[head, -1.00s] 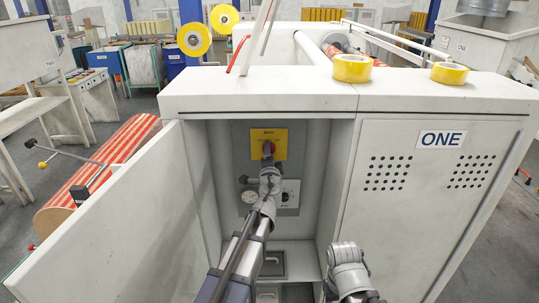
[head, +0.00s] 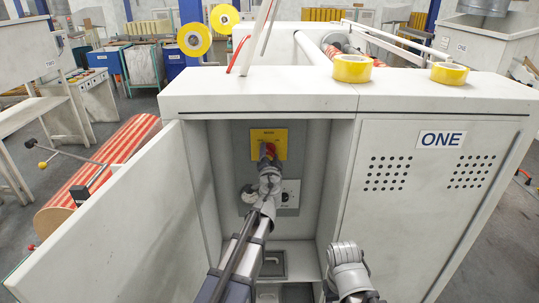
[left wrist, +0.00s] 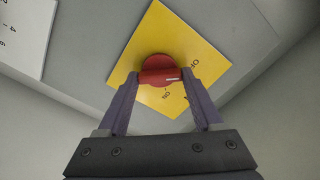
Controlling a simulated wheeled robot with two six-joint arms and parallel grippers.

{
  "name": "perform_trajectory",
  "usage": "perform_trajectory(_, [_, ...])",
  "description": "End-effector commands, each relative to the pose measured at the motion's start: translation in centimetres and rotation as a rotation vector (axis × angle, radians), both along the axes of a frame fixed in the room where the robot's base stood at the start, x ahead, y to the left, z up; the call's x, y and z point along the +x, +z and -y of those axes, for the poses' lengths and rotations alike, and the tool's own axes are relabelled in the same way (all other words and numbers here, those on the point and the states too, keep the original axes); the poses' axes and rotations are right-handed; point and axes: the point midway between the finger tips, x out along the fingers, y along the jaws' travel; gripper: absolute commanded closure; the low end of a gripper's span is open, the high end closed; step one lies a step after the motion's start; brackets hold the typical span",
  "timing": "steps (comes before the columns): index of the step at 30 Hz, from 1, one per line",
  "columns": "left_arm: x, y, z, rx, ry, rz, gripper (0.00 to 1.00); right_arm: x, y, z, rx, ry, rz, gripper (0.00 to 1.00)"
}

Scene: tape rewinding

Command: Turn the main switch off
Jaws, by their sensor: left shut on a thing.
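The main switch is a red rotary knob (left wrist: 160,71) on a yellow plate (left wrist: 207,66) with black lettering; the plate also shows in the head view (head: 281,137), on the back panel inside the open cabinet. In the left wrist view my left gripper (left wrist: 165,80) has one finger on each side of the knob and is shut on it. A white mark on the knob lies toward the right finger. In the head view the gripper covers most of the knob. My right arm shows at the bottom, but its fingers are not visible.
The cabinet door (head: 110,225) stands open at the left. The closed door marked ONE (head: 430,200) is on the right. Yellow tape rolls (head: 352,68) lie on the cabinet top. Cabinet side walls stand close around my left arm.

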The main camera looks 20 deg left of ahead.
Motion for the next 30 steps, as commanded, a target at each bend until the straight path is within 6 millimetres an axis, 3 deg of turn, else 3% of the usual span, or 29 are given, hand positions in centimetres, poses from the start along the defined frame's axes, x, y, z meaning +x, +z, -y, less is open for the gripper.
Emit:
perform_trajectory(10, [-0.10,-0.06,0.02,-0.008,0.000,0.001,0.88,0.00,-0.04,-0.01,0.000,0.000,0.000,0.50])
perform_trajectory(11, [-0.10,-0.06,0.02,-0.008,0.000,0.001,0.30,0.00,-0.04,-0.01,0.000,0.000,0.000,0.50])
perform_trajectory(18, [-0.06,-0.04,0.02,-0.005,-0.001,0.001,0.03,0.00,-0.03,0.00,0.000,0.000,0.000,0.50])
perform_trajectory(30, [-0.68,-0.01,0.20,-0.004,-0.001,0.000,0.03,0.00,-0.01,0.00,0.000,0.000,0.000,0.50])
